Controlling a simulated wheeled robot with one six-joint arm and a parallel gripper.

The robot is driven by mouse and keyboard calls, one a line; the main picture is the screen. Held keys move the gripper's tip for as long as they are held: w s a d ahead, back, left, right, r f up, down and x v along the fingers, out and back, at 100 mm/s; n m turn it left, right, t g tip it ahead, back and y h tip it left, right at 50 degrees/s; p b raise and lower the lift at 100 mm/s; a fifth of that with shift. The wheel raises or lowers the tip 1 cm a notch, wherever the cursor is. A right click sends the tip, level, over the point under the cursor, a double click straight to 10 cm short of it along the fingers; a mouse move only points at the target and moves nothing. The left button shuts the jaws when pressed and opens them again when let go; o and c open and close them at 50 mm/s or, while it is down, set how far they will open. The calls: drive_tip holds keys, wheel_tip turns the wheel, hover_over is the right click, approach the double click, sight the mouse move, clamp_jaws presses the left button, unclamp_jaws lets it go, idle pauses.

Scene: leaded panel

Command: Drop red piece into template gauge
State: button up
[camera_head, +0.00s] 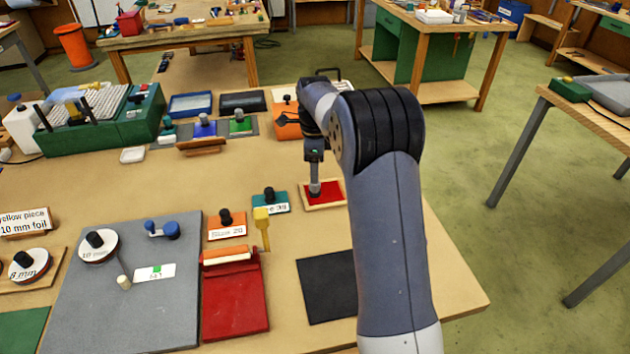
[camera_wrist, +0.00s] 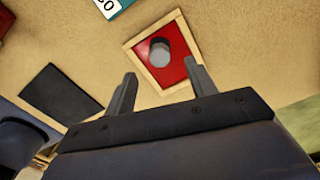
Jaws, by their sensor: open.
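The red piece (camera_head: 331,189) is a flat square with a grey knob, and it lies inside the light wooden frame of the template gauge (camera_head: 339,205). In the wrist view the red piece (camera_wrist: 141,50) fills the frame (camera_wrist: 151,82), with wood showing on all sides. I cannot tell exactly how deep it sits. My gripper (camera_head: 314,175) points down over the knob. In the wrist view my gripper (camera_wrist: 163,85) has its two fingers spread apart, with nothing between them, and the knob (camera_wrist: 160,52) stands beyond them.
A teal block (camera_head: 270,201) with a black knob lies just left of the frame. A black mat (camera_head: 328,287), a red board (camera_head: 235,300) with a roller and a yellow-handled tool (camera_head: 262,228) are nearer. An orange block (camera_head: 287,122) lies behind.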

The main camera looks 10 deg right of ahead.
drive_tip(key=shift+r, duration=2)
drive_tip(key=p, duration=0.1)
approach(326, 187)
drive_tip(key=a+f, duration=0.1)
drive_tip(key=f, duration=0.1)
drive_tip(key=s+a+f, duration=0.1)
drive_tip(key=f, duration=0.1)
drive_tip(key=s+a+f, duration=0.1)
drive_tip(key=f, duration=0.1)
drive_tip(key=shift+a, duration=0.3)
drive_tip(key=shift+r+p, duration=0.1)
drive_tip(key=shift+p, duration=0.25)
